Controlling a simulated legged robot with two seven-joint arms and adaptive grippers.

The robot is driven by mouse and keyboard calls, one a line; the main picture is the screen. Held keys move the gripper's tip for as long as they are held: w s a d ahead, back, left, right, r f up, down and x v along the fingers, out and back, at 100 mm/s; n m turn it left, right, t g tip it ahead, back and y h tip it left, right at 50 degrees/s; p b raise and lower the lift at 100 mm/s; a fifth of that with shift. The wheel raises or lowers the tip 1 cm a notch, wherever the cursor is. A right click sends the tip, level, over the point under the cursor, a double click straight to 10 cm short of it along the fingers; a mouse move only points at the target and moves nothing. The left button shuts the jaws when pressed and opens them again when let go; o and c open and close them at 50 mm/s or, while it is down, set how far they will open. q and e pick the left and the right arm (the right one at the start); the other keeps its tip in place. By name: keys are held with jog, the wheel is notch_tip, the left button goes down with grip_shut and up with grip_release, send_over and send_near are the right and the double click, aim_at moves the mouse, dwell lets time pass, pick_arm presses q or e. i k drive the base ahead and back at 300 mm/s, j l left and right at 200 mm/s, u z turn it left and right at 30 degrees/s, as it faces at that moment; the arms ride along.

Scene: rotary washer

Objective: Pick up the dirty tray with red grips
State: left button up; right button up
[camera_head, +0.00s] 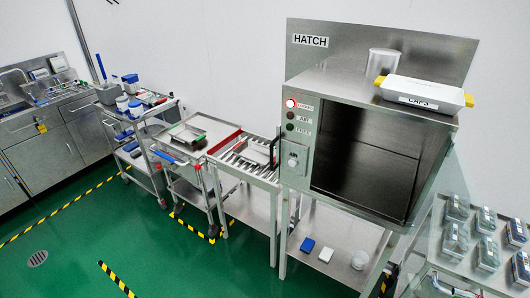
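A red bar (225,141) lies along the left side of the roller table, and a small red part shows near the tray's right end. I cannot tell for certain whether these are the tray's grips. Another shallow metal tray (187,134) rests on the cart to the left, with green and red details near it. Any dirt is too small to make out. Neither of my grippers is in view.
The steel hatch cabinet (440,117) stands open-fronted, its red lamp (290,103) lit. A white CAPS box (424,92) is on top. A trolley (146,150) and sink counter (62,150) stand left. Boxed items (457,207) fill the right. Green floor (150,250) is free in front.

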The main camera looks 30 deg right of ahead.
aim_at(254, 153)
jog(key=i+l+z, duration=0.1)
jog(key=i+z, duration=0.55)
jog(key=z, duration=0.15)
jog(key=i+z, duration=0.4)
jog(key=k+j, duration=0.05)
